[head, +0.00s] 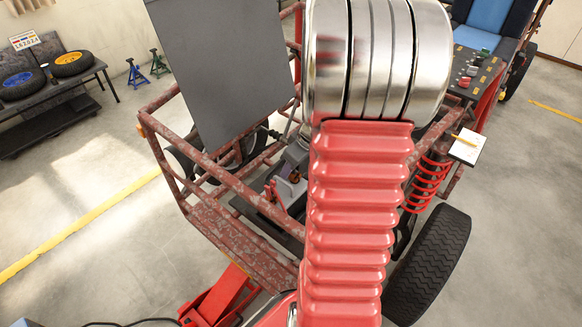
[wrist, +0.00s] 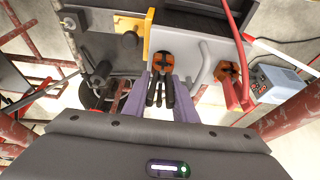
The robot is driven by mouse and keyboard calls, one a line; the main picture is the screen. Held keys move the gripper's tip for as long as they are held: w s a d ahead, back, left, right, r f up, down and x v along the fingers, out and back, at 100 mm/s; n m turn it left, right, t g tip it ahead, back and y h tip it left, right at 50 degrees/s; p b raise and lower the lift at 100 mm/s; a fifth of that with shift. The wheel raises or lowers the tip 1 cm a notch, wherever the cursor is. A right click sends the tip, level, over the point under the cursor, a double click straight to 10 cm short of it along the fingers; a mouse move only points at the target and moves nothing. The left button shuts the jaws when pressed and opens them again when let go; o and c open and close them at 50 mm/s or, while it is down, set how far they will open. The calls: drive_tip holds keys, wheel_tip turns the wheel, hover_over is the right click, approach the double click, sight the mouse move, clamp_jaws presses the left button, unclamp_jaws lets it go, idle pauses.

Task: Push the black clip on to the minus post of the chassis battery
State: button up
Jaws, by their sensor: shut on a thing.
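My gripper (wrist: 170,82) shows in the wrist view with two purple fingers, shut on the black clip (wrist: 160,93). The clip's black handles lie between the fingers, and its orange-brown jaws (wrist: 163,62) point away from me over the near part of the pale grey battery (wrist: 215,50). I cannot tell whether the jaws are around the post, which is hidden under them. A red clip (wrist: 230,84) with similar orange-brown jaws sits at the right of the battery. In the head view my arm hides my gripper and the black clip; the battery (head: 291,188) shows partly.
A yellow bracket (wrist: 135,25) is at the battery's left. A red cable (wrist: 236,25) and a grey tube (wrist: 203,62) run close by. A blue-grey box (wrist: 273,83) is at right. Rusty red chassis tubes (head: 235,182) and a dark upright panel (head: 222,65) surround the bay.

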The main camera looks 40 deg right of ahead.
drive_tip(key=shift+f, duration=0.4)
drive_tip(key=o, duration=1.1)
drive_tip(key=shift+o, duration=0.2)
drive_tip(key=shift+r, duration=0.1)
drive_tip(key=v, duration=1.3)
drive_tip(key=shift+r, duration=0.25)
